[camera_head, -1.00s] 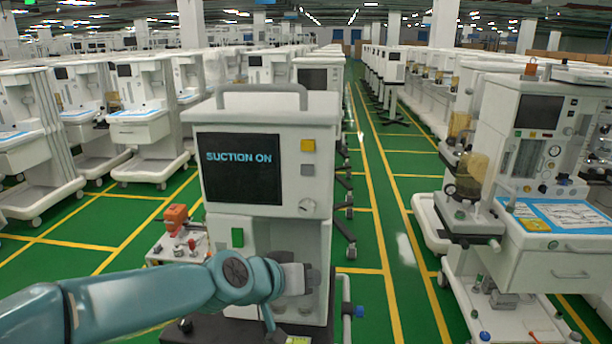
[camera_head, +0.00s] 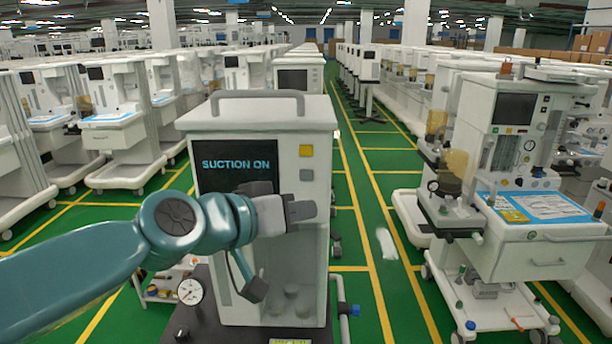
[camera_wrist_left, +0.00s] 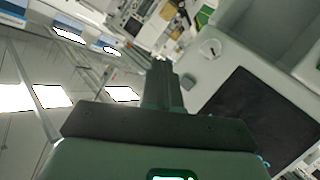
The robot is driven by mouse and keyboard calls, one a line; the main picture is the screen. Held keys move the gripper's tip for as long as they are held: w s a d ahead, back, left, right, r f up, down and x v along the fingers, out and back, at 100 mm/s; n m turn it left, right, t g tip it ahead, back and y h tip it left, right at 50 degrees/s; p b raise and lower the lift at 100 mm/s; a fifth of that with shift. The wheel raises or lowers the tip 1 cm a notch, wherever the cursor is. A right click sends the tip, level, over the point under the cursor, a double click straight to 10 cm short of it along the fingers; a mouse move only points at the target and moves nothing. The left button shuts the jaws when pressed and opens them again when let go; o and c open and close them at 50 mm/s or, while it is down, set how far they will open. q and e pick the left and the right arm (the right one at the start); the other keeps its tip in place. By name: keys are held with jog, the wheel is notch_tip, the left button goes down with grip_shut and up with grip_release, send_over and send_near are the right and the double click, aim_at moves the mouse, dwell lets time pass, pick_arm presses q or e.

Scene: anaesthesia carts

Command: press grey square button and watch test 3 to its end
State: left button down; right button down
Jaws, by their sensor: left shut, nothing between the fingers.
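The white suction unit (camera_head: 262,118) stands in front of me, its dark screen (camera_head: 225,176) reading "SUCTION ON" in blue. The grey square button (camera_head: 306,175) is on the right of its front panel, below a yellow square button (camera_head: 306,150). My left gripper (camera_head: 308,210) is shut and empty, in front of the panel a little below the grey button. Contact cannot be told. My gripper hides the lower right of the screen and the knob. In the left wrist view, the gripper (camera_wrist_left: 162,72) shows beside the screen (camera_wrist_left: 255,115) and the knob (camera_wrist_left: 210,48). My right gripper is not in view.
A round gauge (camera_head: 190,291) is at the unit's lower left. An anaesthesia cart (camera_head: 545,238) stands to the right, with more carts in rows behind. A green aisle with yellow lines (camera_head: 372,240) is open between.

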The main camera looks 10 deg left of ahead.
aim_at(306, 175)
pick_arm(q)
jog(key=w, duration=0.3)
jog(key=w+a, duration=0.1)
jog(key=w, duration=0.1)
jog(key=w+a, duration=0.1)
jog(key=w, duration=0.2)
jog(key=shift+w+p, duration=0.3)
jog(key=shift+w, duration=0.1)
dwell(1.7)
jog(key=shift+w+a, duration=0.1)
jog(key=shift+w, duration=0.25)
jog(key=shift+w+a, duration=0.1)
jog(key=shift+w, duration=0.3)
dwell(0.8)
jog(key=shift+s, duration=0.1)
jog(key=shift+s+d+b, duration=0.2)
jog(key=shift+s+b, duration=0.25)
jog(key=shift+s, duration=0.35)
